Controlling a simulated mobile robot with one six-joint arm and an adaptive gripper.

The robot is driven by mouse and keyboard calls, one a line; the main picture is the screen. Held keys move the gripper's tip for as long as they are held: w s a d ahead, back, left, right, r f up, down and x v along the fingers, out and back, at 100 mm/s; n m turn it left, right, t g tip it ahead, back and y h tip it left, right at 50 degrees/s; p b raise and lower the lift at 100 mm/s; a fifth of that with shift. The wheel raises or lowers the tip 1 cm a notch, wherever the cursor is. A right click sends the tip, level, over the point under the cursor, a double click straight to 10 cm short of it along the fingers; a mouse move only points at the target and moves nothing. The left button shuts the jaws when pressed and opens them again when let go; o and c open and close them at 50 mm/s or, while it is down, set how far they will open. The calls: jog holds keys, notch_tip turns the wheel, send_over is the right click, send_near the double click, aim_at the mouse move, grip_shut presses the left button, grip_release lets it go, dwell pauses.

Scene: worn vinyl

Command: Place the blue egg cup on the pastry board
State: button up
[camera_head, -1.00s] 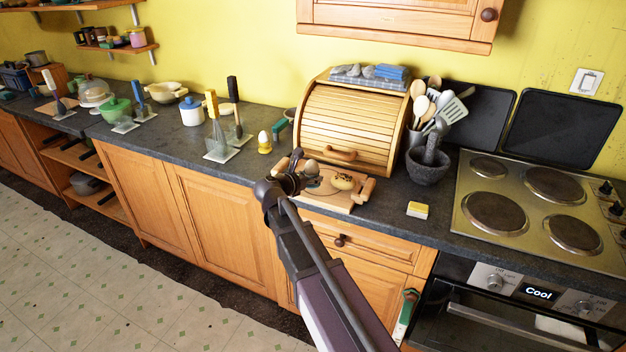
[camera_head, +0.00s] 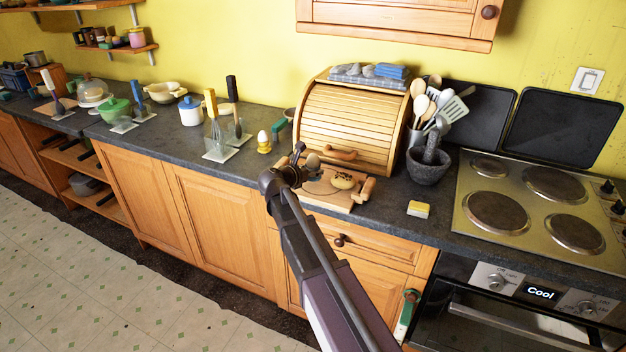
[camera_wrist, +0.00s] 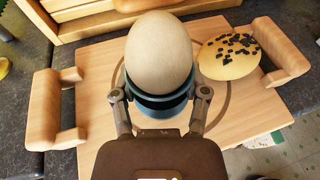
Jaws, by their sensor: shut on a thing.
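The blue egg cup (camera_wrist: 160,102) is a dark teal-blue cup with a large beige egg (camera_wrist: 160,52) standing in it. My gripper (camera_wrist: 160,96) is shut on the cup, with one finger on each side, and holds it upright. The cup is over the pastry board (camera_wrist: 98,88), a pale wooden board with a handle at each side. I cannot tell whether the cup touches the board. In the head view the egg (camera_head: 313,160) shows above the board (camera_head: 330,199), while my wrist and gripper mostly hide the cup.
A bun with dark bits (camera_wrist: 229,55) lies on the board's right part. A wooden bread bin (camera_head: 345,125) stands right behind the board. A yellow egg cup with an egg (camera_head: 264,143) stands to the left. A mortar (camera_head: 428,170) and a sponge (camera_head: 418,209) are to the right.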

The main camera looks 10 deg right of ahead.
jog(key=shift+f+b, duration=1.05)
jog(key=shift+f, duration=0.35)
jog(key=shift+f, duration=0.1)
jog(key=o, duration=1.3)
jog(key=shift+s+a+r, duration=0.15)
jog(key=shift+s+r, duration=0.05)
jog(key=shift+r, duration=0.05)
jog(key=p+v, duration=0.3)
jog(key=v, duration=0.8)
jog(key=shift+s+a+r+p, duration=0.1)
jog(key=shift+s+a+p, duration=0.05)
jog(key=shift+a+p, duration=0.15)
jog(key=shift+d, duration=0.15)
